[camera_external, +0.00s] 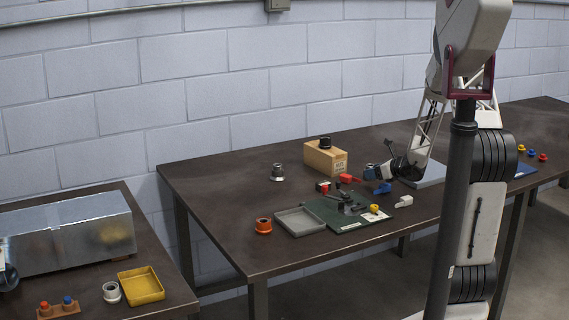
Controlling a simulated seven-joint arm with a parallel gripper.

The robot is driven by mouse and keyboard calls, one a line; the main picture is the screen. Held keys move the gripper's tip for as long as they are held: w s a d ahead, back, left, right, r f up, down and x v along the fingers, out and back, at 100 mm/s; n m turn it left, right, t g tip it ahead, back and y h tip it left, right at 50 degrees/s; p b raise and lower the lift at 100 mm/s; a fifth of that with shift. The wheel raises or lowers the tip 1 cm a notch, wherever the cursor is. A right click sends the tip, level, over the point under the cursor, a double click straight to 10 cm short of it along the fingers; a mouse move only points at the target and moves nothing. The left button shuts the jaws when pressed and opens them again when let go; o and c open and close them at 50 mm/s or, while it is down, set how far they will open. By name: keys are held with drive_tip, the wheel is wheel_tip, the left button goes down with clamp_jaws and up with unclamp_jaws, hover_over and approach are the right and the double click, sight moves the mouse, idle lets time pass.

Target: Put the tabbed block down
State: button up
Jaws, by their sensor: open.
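My gripper (381,173) shows small and dark at the lower end of the pale lattice arm link, above the long dark table (215,215). It is open. A small pale grey block (404,201) lies on the table to the right of the green mat (336,222) and looks apart from my gripper. It may be the tabbed block, but its shape is too small to be sure. Blue parts (382,188) lie close to or under my gripper; I cannot tell whether they touch it.
On the table are a grey tray (300,222), an orange ring part (263,226), a cardboard box (325,158) and a grey-metal part (277,172). The table's left end is clear. A second table holds a metal duct (65,235) and a yellow tray (141,286).

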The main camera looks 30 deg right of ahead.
drive_tip(key=shift+s+d+r, duration=0.15)
drive_tip(key=shift+s, duration=0.2)
idle(0.5)
drive_tip(key=s+a+r+n+g+y, duration=0.1)
drive_tip(key=s+a+r+n+g, duration=0.3)
drive_tip(key=s+a+r+n, duration=0.5)
drive_tip(key=s+a+r+n+g+y, duration=0.25)
drive_tip(key=s+a+r+n, duration=0.4)
drive_tip(key=a, duration=0.45)
drive_tip(key=s+r+n+g+h, duration=0.1)
drive_tip(key=s+r+n+h, duration=0.2)
drive_tip(key=s+n, duration=0.5)
drive_tip(key=s+a+r+n+g+h, duration=0.1)
drive_tip(key=s+n+h, duration=0.5)
drive_tip(key=s, duration=1)
drive_tip(key=shift+a+r+n+g, duration=0.25)
drive_tip(key=shift+r+n+g, duration=0.5)
drive_tip(key=shift+r+n, duration=0.15)
